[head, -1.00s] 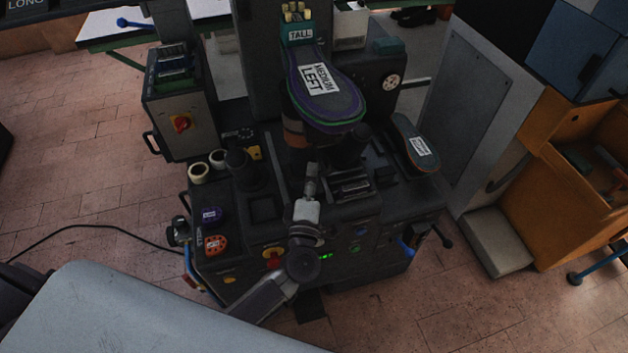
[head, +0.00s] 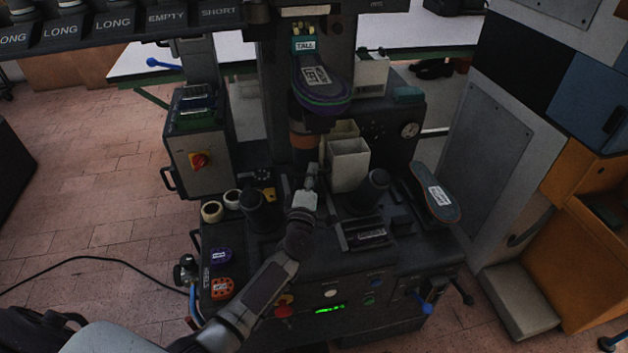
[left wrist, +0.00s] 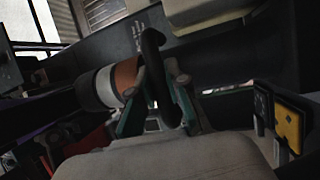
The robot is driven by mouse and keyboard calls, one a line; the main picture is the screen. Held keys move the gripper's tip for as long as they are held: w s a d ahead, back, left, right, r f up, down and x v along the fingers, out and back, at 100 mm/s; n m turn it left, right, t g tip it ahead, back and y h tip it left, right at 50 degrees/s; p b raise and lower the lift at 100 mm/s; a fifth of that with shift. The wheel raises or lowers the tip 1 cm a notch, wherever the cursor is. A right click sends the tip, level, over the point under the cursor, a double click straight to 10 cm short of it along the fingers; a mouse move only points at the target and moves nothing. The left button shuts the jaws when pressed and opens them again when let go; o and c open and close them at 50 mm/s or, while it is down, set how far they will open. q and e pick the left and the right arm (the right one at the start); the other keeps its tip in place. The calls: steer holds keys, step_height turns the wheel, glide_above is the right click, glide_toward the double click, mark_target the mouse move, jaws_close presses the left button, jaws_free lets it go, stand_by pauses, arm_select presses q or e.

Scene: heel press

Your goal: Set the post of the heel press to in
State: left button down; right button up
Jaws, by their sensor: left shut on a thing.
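The heel press (head: 330,290) is a dark machine in the middle of the head view. Its post (head: 303,141), with an orange band, stands toward the back and carries a purple-and-green-edged last (head: 322,98) with a white label. My left gripper (head: 311,176) is at the front of the post, low down. In the left wrist view its green-edged fingers (left wrist: 158,98) are shut on a dark curved handle (left wrist: 153,55). The post's orange-and-white band (left wrist: 112,82) is just left of the fingers there. The post's foot is partly hidden by my gripper. My right gripper is out of view.
White bins (head: 348,166) stand right of the post. Two dark round pads (head: 375,187) rise from the press top. A sole (head: 437,196) lies at the right side. A grey cabinet (head: 195,150) stands left. A labelled rack (head: 120,22) crosses the top left.

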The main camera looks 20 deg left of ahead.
arm_select(q)
steer(key=shift+w+a+r, duration=0.1)
steer(key=shift+a+r, duration=0.05)
steer(key=c, duration=1.5)
jaws_free()
steer(key=o, duration=0.4)
steer(key=shift+w, duration=0.15)
steer(key=shift+c, duration=0.2)
steer(key=v, duration=1.2)
steer(key=shift+f, duration=0.25)
